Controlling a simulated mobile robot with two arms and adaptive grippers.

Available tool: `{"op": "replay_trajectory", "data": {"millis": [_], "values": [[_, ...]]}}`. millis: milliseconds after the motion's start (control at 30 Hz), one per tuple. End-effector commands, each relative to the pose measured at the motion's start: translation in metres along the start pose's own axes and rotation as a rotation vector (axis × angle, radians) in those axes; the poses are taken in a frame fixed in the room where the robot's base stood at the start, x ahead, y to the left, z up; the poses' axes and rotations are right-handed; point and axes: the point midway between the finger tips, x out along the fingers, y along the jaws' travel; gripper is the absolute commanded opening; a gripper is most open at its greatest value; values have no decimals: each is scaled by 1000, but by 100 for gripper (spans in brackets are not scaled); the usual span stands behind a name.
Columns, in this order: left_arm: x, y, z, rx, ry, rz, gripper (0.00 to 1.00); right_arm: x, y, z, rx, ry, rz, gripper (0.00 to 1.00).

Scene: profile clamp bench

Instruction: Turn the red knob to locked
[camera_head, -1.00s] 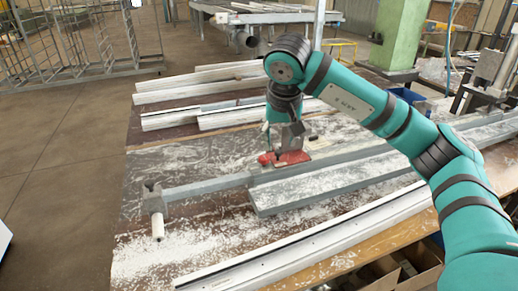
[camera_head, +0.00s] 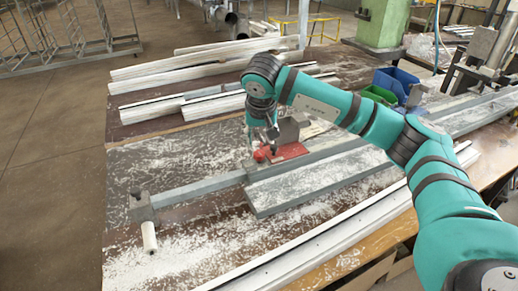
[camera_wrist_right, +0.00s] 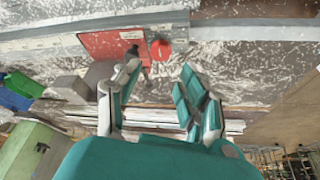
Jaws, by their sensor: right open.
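The red knob (camera_head: 261,155) is at the left end of a red plate (camera_head: 288,151) on the grey clamp bar of the bench. In the right wrist view the round red knob (camera_wrist_right: 160,49) lies beyond the fingertips, beside the red plate (camera_wrist_right: 103,45). A small dark part stands on the plate's edge near it. My right gripper (camera_head: 268,141) points down just above the knob. In the right wrist view its fingers (camera_wrist_right: 168,78) are apart with nothing between them, and the knob appears apart from them. My left gripper is not in view.
A grey block (camera_head: 290,130) stands behind the red plate. White profiles (camera_head: 195,64) lie at the back of the bench and a long one (camera_head: 310,248) along the front. Blue bins (camera_head: 396,80) and a green bin (camera_head: 379,95) stand at the right. White shavings cover the bench.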

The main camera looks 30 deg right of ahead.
Motion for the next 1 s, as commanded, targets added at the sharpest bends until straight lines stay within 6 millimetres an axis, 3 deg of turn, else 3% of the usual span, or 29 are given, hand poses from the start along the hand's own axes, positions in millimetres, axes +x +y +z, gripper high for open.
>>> {"op": "replay_trajectory", "data": {"millis": [200,400,833,1000], "values": [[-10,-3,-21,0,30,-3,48,46,0,1,0,-5,1,42],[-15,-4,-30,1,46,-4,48,75,-1,0,-1,-3,0,42],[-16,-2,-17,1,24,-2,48,88,-1,0,-1,0,-1,42],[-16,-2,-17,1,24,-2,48,88,-1,0,-1,0,-1,22]]}}
